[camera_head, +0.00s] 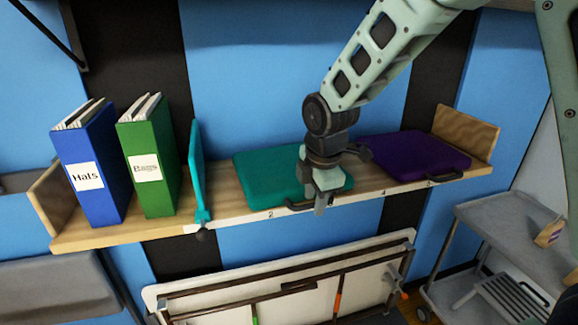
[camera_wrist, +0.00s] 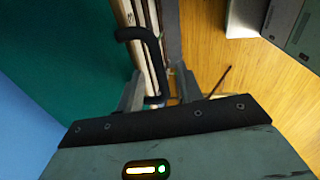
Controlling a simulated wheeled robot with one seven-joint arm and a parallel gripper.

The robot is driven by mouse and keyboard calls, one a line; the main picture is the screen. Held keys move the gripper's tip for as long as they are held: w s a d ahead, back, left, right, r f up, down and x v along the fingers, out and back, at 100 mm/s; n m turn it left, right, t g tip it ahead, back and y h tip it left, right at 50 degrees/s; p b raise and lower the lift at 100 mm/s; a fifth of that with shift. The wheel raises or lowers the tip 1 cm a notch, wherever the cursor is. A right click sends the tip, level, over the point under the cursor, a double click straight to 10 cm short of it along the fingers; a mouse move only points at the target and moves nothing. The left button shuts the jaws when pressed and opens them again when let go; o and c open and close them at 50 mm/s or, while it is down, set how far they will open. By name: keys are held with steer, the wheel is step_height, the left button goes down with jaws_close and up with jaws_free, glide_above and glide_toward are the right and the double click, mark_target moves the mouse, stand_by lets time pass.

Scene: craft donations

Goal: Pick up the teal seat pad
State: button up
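The teal seat pad (camera_head: 262,174) lies flat on the wooden shelf (camera_head: 225,212), between a teal upright divider and a purple pad. My gripper (camera_head: 322,203) is at the pad's front edge and hides part of it. In the wrist view the teal pad (camera_wrist: 60,65) fills the left side. Its black handle (camera_wrist: 148,46) sticks out at the pad's edge. My gripper (camera_wrist: 160,88) has its fingers apart, with the handle's near end between them. Whether they touch the handle is not clear.
A purple pad (camera_head: 412,155) lies right of the teal one. A teal divider (camera_head: 197,165), a green binder (camera_head: 150,175) and a blue binder (camera_head: 92,180) stand to the left. Below are a folded white-topped table (camera_head: 160,292) and a grey cart (camera_head: 500,225).

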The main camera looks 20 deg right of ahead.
steer(key=shift+w+f, duration=0.15)
steer(key=shift+f, duration=0.5)
jaws_close()
steer(key=shift+r, duration=0.1)
